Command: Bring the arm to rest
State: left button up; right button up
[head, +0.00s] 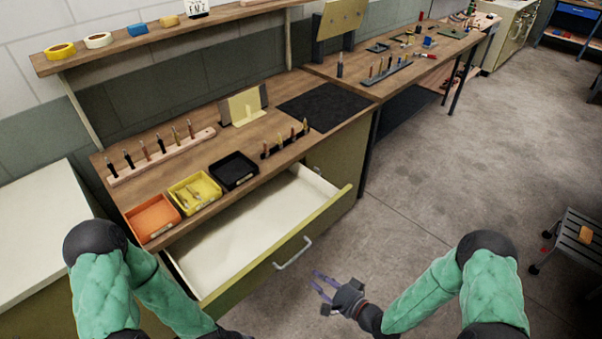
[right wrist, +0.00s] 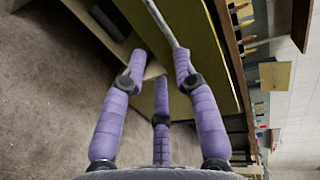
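My right arm (head: 425,295) reaches in from the lower right of the head view. My right gripper (head: 319,282) is in front of the open drawer, below and right of its handle (head: 293,254). In the right wrist view its purple fingers (right wrist: 160,65) are spread with nothing held between them.
The drawer (head: 240,230) is pulled out and looks empty inside. Orange (head: 153,217), yellow (head: 192,190) and black (head: 233,170) trays stand on the workbench above it. A stool (head: 578,240) stands at the far right. The floor (head: 460,160) between is clear.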

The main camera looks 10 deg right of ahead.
jog(key=s+a+f+n+g+h, duration=0.1)
jog(key=s+f+n+g+h, duration=0.25)
jog(key=f+g, duration=0.45)
jog(key=s+a+f+n+g+h, duration=0.1)
jog(key=s+f+n+g, duration=0.3)
jog(key=s, duration=0.6)
jog(key=shift+s+a+f+n+h, duration=0.4)
jog(key=shift+a+f+n, duration=0.1)
jog(key=shift+a, duration=0.1)
